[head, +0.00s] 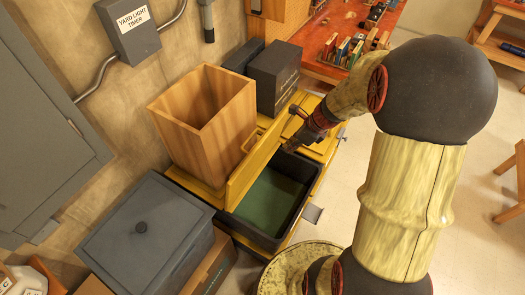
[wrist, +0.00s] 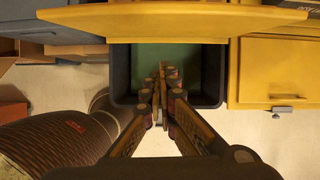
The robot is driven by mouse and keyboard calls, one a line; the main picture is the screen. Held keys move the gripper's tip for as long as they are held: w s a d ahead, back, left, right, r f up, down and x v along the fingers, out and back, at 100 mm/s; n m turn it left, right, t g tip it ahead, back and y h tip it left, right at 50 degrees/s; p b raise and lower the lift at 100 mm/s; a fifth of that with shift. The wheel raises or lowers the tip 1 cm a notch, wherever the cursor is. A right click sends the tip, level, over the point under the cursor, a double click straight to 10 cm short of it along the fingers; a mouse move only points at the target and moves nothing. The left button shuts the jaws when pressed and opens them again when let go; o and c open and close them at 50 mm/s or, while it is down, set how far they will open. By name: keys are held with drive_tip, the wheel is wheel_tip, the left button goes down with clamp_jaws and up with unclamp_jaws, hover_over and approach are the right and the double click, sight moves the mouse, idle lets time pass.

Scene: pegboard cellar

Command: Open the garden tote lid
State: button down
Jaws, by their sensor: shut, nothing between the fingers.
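The garden tote (head: 237,227) is a black open-topped box with a green inside, set in a yellow frame. Its yellow lid (head: 250,165) stands raised, close to upright, along the back edge of the opening. My gripper (head: 290,146) is shut and empty, in front of the lid near its right end and above the opening. In the wrist view the closed fingertips (wrist: 162,72) point into the tote (wrist: 122,80), and the lid (wrist: 180,22) spans the top. I cannot tell whether the gripper touches the lid.
A tall wooden bin (head: 190,122) stands right behind the lid. A grey lidded box (head: 142,230) is at the left, and a dark box (head: 274,78) stands behind at the right. A yellow section with a metal latch (wrist: 282,109) adjoins the tote. The floor at the right is mostly clear.

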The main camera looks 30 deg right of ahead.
drive_tip(key=w+a+f+b, duration=0.2)
drive_tip(key=w+a+f, duration=0.1)
drive_tip(key=w+f, duration=0.4)
drive_tip(key=shift+w+a+f+m, duration=0.15)
drive_tip(key=shift+a+f+m, duration=0.2)
drive_tip(key=shift+f, duration=0.2)
